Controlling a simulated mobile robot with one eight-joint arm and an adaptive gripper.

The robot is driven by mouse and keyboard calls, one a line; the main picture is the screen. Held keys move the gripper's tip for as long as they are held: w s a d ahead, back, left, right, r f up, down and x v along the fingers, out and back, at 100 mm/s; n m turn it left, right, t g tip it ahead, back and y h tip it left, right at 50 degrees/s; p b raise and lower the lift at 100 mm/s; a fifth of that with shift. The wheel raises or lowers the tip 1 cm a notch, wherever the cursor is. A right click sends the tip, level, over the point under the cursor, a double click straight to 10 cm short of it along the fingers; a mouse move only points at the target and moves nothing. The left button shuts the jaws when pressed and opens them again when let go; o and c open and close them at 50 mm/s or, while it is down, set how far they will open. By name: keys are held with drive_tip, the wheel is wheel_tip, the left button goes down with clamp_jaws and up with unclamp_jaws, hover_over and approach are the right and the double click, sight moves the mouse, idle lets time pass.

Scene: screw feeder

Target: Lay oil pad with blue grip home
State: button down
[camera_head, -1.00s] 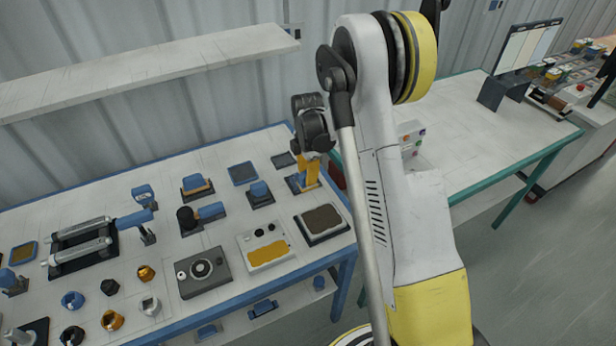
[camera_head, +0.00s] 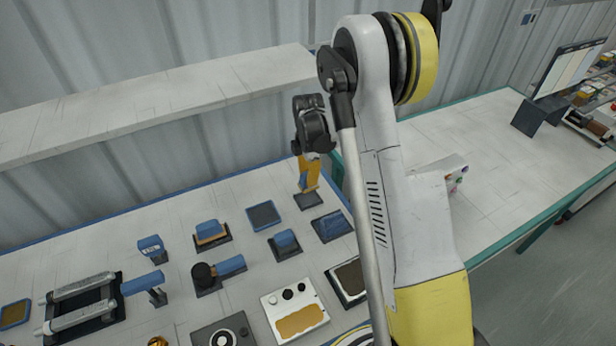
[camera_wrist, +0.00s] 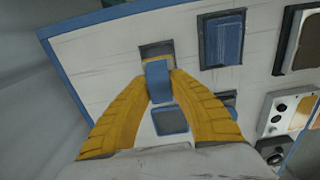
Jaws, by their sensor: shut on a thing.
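My gripper (camera_head: 308,176) is shut on the blue grip of the oil pad (camera_wrist: 158,82) and holds it above the bench near its back edge. In the wrist view, the blue grip sits between both yellow fingers (camera_wrist: 160,95); the pad's underside is hidden. A small dark square mat (camera_head: 311,201) lies just below my gripper in the head view. It also shows in the wrist view (camera_wrist: 157,48), just beyond the grip and partly covered. I cannot tell whether the pad touches it.
A flat blue pad (camera_head: 331,226) lies right of the mat. A blue-topped block (camera_head: 285,243) and a blue-grey square mat (camera_head: 263,215) are nearby. A white box with an orange pad (camera_head: 295,312) and a brown pad tray (camera_head: 350,280) stand nearer the front.

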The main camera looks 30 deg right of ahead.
wheel_tip(320, 180, down, 4)
drive_tip(key=b, duration=0.4)
drive_tip(key=shift+w+f, duration=0.1)
drive_tip(key=shift+f, duration=0.15)
drive_tip(key=shift+f+b, duration=0.25)
drive_tip(key=shift+b, duration=0.55)
idle(0.8)
drive_tip(key=shift+f+b, duration=0.4)
drive_tip(key=shift+b, duration=0.1)
drive_tip(key=shift+f+b, duration=0.45)
drive_tip(key=shift+b, duration=0.2)
idle(0.3)
drive_tip(key=c, duration=1.2)
unclamp_jaws()
drive_tip(key=shift+c, duration=0.2)
drive_tip(key=shift+r, duration=0.1)
